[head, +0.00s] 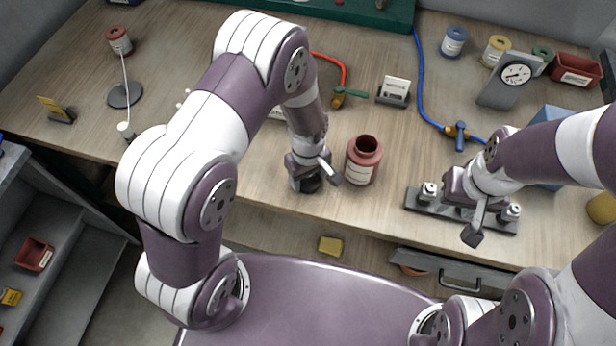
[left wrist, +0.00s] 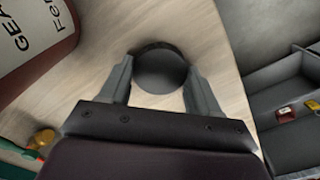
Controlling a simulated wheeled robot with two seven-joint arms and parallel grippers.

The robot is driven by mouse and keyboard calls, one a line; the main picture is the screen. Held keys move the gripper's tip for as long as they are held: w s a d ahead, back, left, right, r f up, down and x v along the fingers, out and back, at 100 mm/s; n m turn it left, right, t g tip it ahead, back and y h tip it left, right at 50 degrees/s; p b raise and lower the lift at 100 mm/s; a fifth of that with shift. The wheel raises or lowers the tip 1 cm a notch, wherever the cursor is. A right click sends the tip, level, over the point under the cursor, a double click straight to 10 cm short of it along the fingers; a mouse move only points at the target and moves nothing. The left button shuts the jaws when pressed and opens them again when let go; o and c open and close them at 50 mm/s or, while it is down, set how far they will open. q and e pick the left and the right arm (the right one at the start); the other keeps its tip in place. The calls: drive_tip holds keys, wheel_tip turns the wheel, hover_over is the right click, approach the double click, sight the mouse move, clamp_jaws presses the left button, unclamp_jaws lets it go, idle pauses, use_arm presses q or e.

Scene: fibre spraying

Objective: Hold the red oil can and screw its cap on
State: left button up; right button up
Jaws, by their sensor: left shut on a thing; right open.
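The red oil can (head: 363,162) stands upright on the bench with its round mouth open and uncovered. Its labelled side also shows at the upper left of the left wrist view (left wrist: 28,62). My left gripper (head: 318,176) is just left of the can, low over the bench. In the left wrist view its two fingers are shut on a dark round cap (left wrist: 160,72), apart from the can. My right gripper (head: 478,220) is open, right of the can at the bench's front edge, by a dark fixture; its fingers are partly hidden.
The dark fixture (head: 432,208) with metal posts lies at the front edge under my right arm. A dial gauge (head: 515,76), red bin (head: 575,70) and spools stand at the back right. A blue hose (head: 421,80) and red hose (head: 340,68) lie behind the can.

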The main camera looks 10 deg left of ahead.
sight(308, 180)
use_arm(q)
drive_tip(key=shift+r, duration=0.45)
wheel_tip(308, 180, up, 3)
drive_tip(key=shift+w+f+b, duration=0.1)
drive_tip(key=shift+f+b, duration=0.05)
drive_tip(key=shift+b, duration=0.3)
drive_tip(key=s+d+r+b, duration=0.2)
drive_tip(key=s+d+r, duration=0.3)
drive_tip(key=d, duration=0.5)
wheel_tip(308, 180, up, 2)
drive_tip(key=shift+s+d+r, duration=0.2)
drive_tip(key=shift+d, duration=0.05)
